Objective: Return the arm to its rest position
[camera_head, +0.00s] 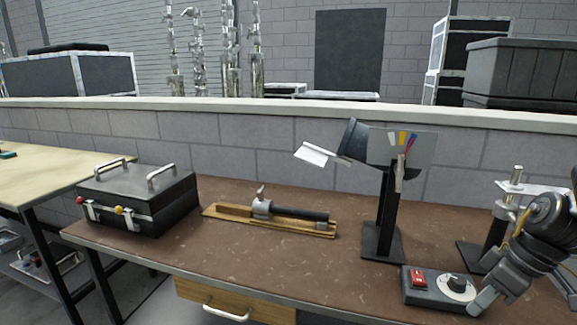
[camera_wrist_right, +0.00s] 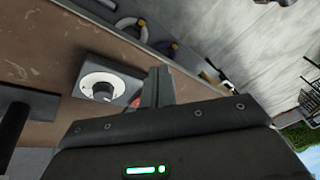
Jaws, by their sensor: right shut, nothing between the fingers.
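My right arm comes in from the right edge of the head view. Its gripper (camera_head: 484,301) points down and left, beside the control box (camera_head: 436,295) with a red switch and a round dial at the table's front edge. In the right wrist view my right gripper (camera_wrist_right: 160,88) is shut and empty, and the white dial of the control box (camera_wrist_right: 110,80) shows to its left. I cannot tell whether the fingertips touch the box. My left gripper is in neither view.
The brown workbench (camera_head: 200,254) carries a black case (camera_head: 140,202), a wooden board (camera_head: 223,211) with a clamped tube, a black stand (camera_head: 388,215) with a coloured gauge, and a metal stand (camera_head: 495,235) close to my right arm. A low wall (camera_head: 250,163) runs behind.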

